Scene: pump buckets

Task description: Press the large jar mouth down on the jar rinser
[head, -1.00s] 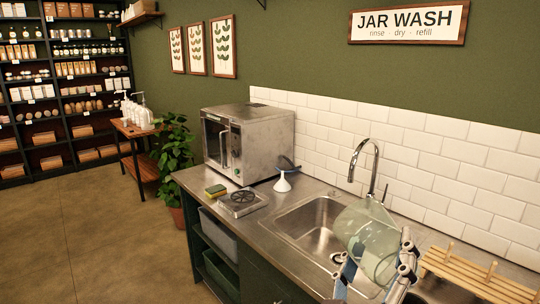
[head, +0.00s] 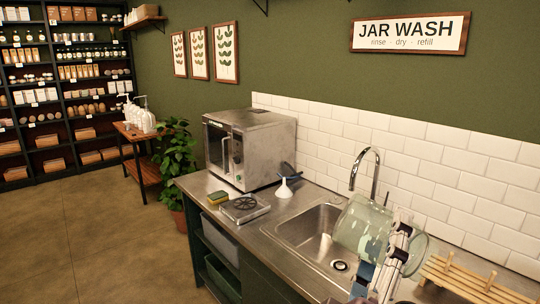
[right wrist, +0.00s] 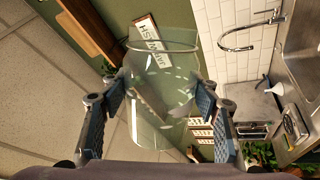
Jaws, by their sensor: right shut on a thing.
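The jar rinser (head: 244,208), a grey square unit with a dark round spoked top, sits on the counter left of the sink, apart from the jar. My left gripper is not in view.
A yellow-green sponge (head: 217,197), a white funnel (head: 284,188) and a steel machine (head: 250,147) surround the rinser. A wooden rack (head: 470,285) stands at the right.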

